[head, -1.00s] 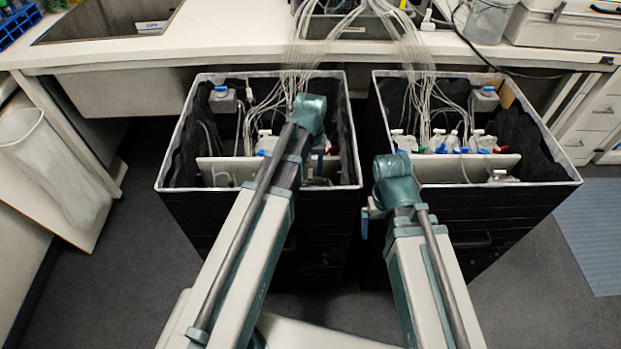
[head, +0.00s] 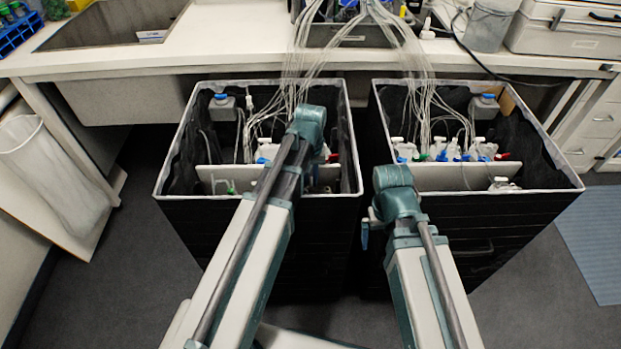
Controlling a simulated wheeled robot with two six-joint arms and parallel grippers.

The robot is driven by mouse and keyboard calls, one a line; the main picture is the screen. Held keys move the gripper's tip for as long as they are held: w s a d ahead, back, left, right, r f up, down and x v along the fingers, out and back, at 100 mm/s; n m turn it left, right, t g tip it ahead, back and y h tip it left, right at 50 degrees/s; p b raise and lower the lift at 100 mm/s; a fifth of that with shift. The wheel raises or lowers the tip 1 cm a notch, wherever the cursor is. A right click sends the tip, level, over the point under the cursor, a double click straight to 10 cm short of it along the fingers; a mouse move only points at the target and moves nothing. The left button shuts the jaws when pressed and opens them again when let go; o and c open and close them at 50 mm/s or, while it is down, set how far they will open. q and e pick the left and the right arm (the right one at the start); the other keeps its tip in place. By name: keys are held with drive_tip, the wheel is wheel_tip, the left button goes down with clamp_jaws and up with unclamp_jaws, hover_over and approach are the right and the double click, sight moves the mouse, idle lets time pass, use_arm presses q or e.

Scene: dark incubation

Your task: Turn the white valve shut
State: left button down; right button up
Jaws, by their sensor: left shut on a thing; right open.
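My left gripper (head: 318,182) reaches down into the left black bin (head: 250,228), over its right half. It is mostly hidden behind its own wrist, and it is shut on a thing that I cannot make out. In that bin, white fittings with a blue part (head: 266,152) stand behind a pale divider (head: 228,176), left of my wrist. I cannot tell which part is the white valve. My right gripper (head: 366,232) is open, mostly hidden by its wrist, and hangs at the near left corner of the right black bin (head: 500,222), outside it.
Thin clear tubes (head: 300,60) run from the bench (head: 220,48) into both bins. White, blue and red fittings (head: 455,150) fill the right bin's middle. A narrow gap separates the bins. A sink (head: 110,22) and a waste bin (head: 55,175) are at left. The front floor is clear.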

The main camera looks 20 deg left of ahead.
use_arm(q)
drive_tip(key=m, duration=0.4)
drive_tip(key=shift+m, duration=0.4)
drive_tip(key=m, duration=0.4)
drive_tip(key=shift+d+m, duration=0.1)
drive_tip(key=shift+m, duration=0.2)
drive_tip(key=m, duration=0.4)
drive_tip(key=shift+s+m, duration=0.1)
drive_tip(key=shift+m, duration=2.1)
drive_tip(key=c, duration=0.8)
unclamp_jaws()
drive_tip(key=shift+c, duration=0.2)
